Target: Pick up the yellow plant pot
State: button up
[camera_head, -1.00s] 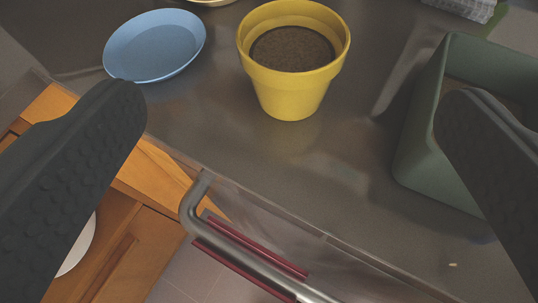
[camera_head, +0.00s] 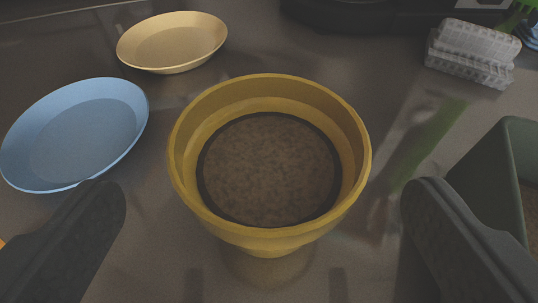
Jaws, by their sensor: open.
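The yellow plant pot (camera_head: 268,239) stands upright on the grey countertop in the middle of the view, with brown soil inside. My gripper (camera_head: 264,190) is open, with one dark finger low on the left and the other low on the right of the pot. Both fingers look apart from the pot, and nothing is held. The lower part of the pot is mostly hidden beneath its wide rim.
A blue plate (camera_head: 78,135) lies to the left, near the left finger. A cream plate (camera_head: 172,42) is behind it. A clear plastic container (camera_head: 472,52) sits at the back right. A green bin (camera_head: 508,165) stands at the right, beyond the right finger.

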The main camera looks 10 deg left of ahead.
aim_at(269, 117)
jog(key=shift+b+x, duration=0.3)
jog(key=shift+x, duration=2.35)
jog(key=shift+d+r, duration=0.15)
jog(key=shift+r, duration=0.05)
jog(key=c, duration=1.2)
